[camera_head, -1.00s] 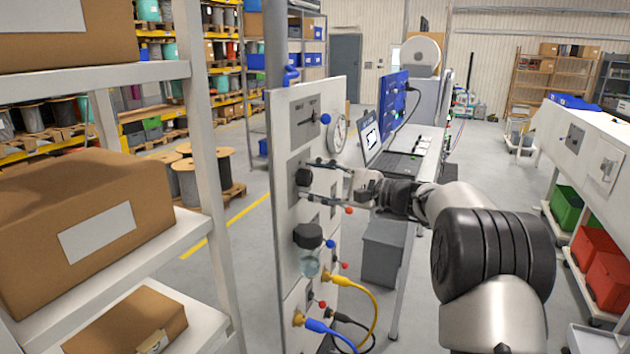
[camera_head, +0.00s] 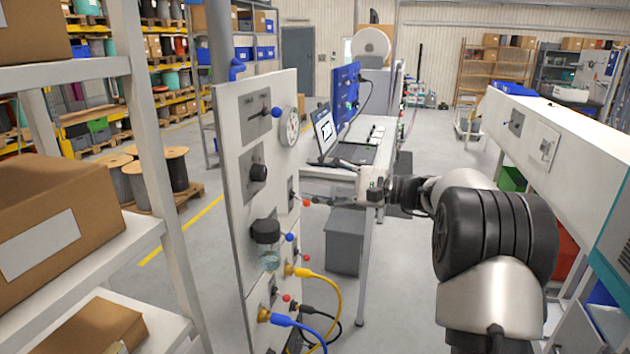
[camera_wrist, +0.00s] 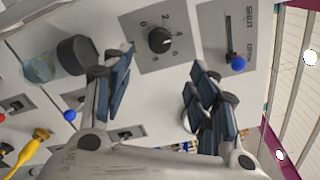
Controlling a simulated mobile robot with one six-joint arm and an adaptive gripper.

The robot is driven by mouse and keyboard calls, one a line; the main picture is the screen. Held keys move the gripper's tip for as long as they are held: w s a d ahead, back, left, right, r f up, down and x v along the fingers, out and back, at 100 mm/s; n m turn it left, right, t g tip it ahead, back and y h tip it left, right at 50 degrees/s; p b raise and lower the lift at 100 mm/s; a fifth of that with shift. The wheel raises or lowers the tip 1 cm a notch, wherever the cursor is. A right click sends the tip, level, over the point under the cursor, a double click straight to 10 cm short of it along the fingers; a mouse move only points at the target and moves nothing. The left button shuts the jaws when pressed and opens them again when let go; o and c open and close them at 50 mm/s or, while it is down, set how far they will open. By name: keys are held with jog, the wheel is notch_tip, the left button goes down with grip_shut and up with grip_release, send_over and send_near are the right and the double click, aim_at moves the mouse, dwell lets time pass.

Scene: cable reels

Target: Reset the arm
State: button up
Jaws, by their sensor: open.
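My arm reaches forward from the right in the head view. My gripper (camera_wrist: 160,95) is open and empty, with its two blue-padded fingers wide apart in the wrist view. Between and beyond the fingers is a black rotary knob (camera_wrist: 160,40) on a numbered plate; it also shows on the panel in the head view (camera_head: 258,172). In the head view my gripper (camera_head: 345,196) is to the right of the white control panel (camera_head: 236,215), apart from the knob. Its fingers are small and hard to make out there.
The panel also carries a blue-tipped slider (camera_wrist: 238,63), a black-capped jar (camera_head: 266,232) and yellow (camera_head: 328,285) and blue cables (camera_head: 290,322). A shelf with cardboard boxes (camera_head: 45,220) stands left. A desk with a laptop (camera_head: 326,130) is behind. A long white bench (camera_head: 590,155) stands right.

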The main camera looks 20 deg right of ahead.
jog(key=s+a+f+n+g+h, duration=0.2)
jog(key=s+a+n+g+h, duration=0.1)
jog(key=s+a, duration=0.6)
jog(key=s+a+f+n+g+h, duration=0.2)
jog(key=s+a+n+g+h, duration=0.15)
jog(key=s+a, duration=0.55)
jog(key=s+d+f+n+h, duration=0.2)
jog(key=s+f, duration=0.1)
jog(key=s, duration=0.4)
jog(key=s+d+f+n+h, duration=0.2)
jog(key=s+d+f+h, duration=0.1)
jog(key=s, duration=0.4)
jog(key=s+d+f+n+h, duration=0.2)
jog(key=s+d+f+h, duration=0.1)
jog(key=s, duration=0.4)
jog(key=shift+s+n+t, duration=0.35)
jog(key=shift+s, duration=0.05)
jog(key=shift+f, duration=0.1)
